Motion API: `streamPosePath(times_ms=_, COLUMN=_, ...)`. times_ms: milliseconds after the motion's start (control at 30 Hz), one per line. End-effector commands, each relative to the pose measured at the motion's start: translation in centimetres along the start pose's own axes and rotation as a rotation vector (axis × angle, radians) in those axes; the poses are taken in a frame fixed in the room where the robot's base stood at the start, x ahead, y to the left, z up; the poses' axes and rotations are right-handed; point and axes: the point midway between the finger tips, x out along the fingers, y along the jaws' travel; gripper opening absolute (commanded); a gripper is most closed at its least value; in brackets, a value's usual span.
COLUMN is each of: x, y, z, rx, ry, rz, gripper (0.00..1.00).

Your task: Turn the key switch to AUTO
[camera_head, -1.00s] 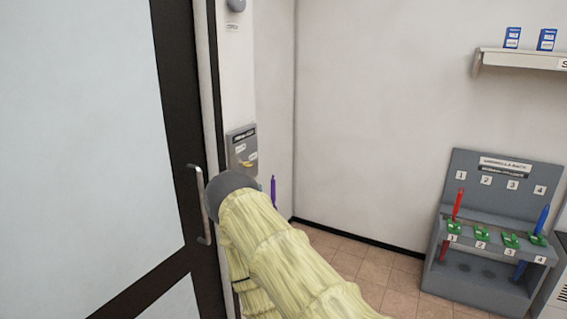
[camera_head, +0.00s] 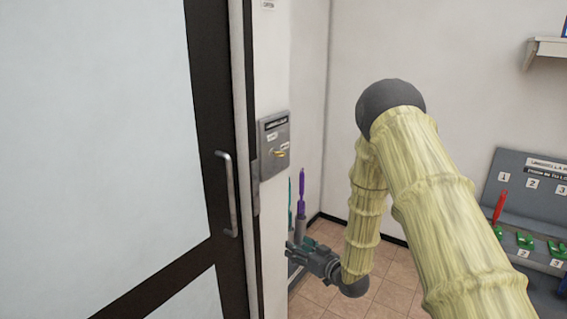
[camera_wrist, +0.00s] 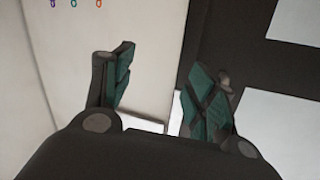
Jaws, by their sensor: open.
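The key switch (camera_head: 275,143) is a grey wall panel with a dark label strip on top, smaller labels below it and a small yellow-orange key (camera_head: 280,154). It is mounted on the narrow wall just right of the door. The label words are too small to read. My gripper (camera_head: 295,248) is below and slightly right of the panel, apart from it, pointing left. In the wrist view, the two teal-padded fingers (camera_wrist: 160,90) stand wide apart with nothing between them. I cannot make out the key switch in the wrist view.
A dark-framed glass door with a metal handle (camera_head: 228,193) is at left. A purple umbrella (camera_head: 301,190) and a teal one (camera_head: 290,203) stand close by my gripper. A grey umbrella rack (camera_head: 535,195) is at right. Tiled floor lies between.

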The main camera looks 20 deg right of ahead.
Motion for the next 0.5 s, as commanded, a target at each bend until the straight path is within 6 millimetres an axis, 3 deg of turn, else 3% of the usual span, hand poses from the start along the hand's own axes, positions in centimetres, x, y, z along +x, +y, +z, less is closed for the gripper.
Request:
streamPosePath(times_ms=33, x=1.1, y=1.0, z=-4.5, rx=-0.026, ry=0.105, rz=-0.049, gripper=0.57)
streamPosePath(times_ms=100, x=1.8, y=1.6, z=-10.0, rx=-0.055, ry=0.225, rz=-0.124, gripper=0.57)
streamPosePath(times_ms=200, x=1.7, y=1.9, z=-16.4, rx=-0.094, ry=0.36, rz=-0.222, gripper=0.57)
streamPosePath(times_ms=333, x=0.9, y=2.2, z=-21.6, rx=-0.128, ry=0.464, rz=-0.309, gripper=0.57)
streamPosePath(times_ms=500, x=0.6, y=1.9, z=-24.1, rx=-0.142, ry=0.506, rz=-0.353, gripper=0.57)
